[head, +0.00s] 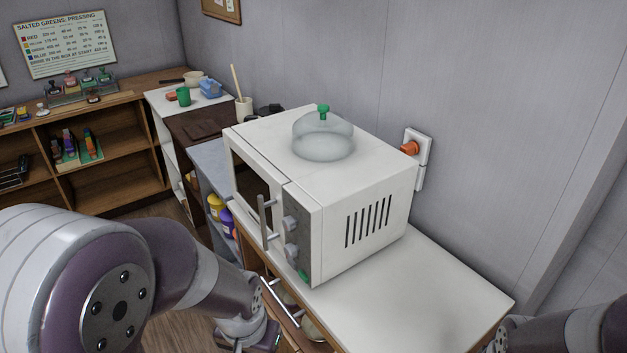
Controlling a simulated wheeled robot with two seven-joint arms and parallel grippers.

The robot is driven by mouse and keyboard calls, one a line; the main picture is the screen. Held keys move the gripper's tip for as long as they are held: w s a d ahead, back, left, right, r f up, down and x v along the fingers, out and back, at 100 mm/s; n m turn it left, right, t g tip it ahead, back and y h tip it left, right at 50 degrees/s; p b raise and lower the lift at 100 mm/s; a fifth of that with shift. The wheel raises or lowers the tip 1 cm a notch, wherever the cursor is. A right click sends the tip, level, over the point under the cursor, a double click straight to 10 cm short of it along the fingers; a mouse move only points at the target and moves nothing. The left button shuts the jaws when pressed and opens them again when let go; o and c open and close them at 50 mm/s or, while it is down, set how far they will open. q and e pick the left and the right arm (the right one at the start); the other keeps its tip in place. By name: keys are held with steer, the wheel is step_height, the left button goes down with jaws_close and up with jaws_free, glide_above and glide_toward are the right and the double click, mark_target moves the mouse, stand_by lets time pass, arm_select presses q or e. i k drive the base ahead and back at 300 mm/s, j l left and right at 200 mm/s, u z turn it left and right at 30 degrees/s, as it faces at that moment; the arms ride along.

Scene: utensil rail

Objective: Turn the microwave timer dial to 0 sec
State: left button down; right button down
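The white microwave (365,220) stands on a white counter, its front turned to the left and toward me. Its control panel has an upper dial (290,223) and a lower dial (291,251), with a green button (303,275) below. I cannot read the dial markings or tell which dial is the timer. A vertical handle (264,222) stands out beside the panel. My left gripper (266,340) shows only in part at the bottom edge, below and left of the microwave; its fingertips are hidden. Only part of my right arm shows at the lower right; its gripper is out of view.
A clear dome lid (323,138) with a green knob sits on the microwave. An orange plug (409,148) is in the wall socket behind it. The white counter (420,290) is bare at right. A drawer handle (281,302) sticks out below the microwave front.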

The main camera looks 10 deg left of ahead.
mark_target(291, 249)
steer(key=j+u, duration=0.35)
steer(key=j, duration=1.05)
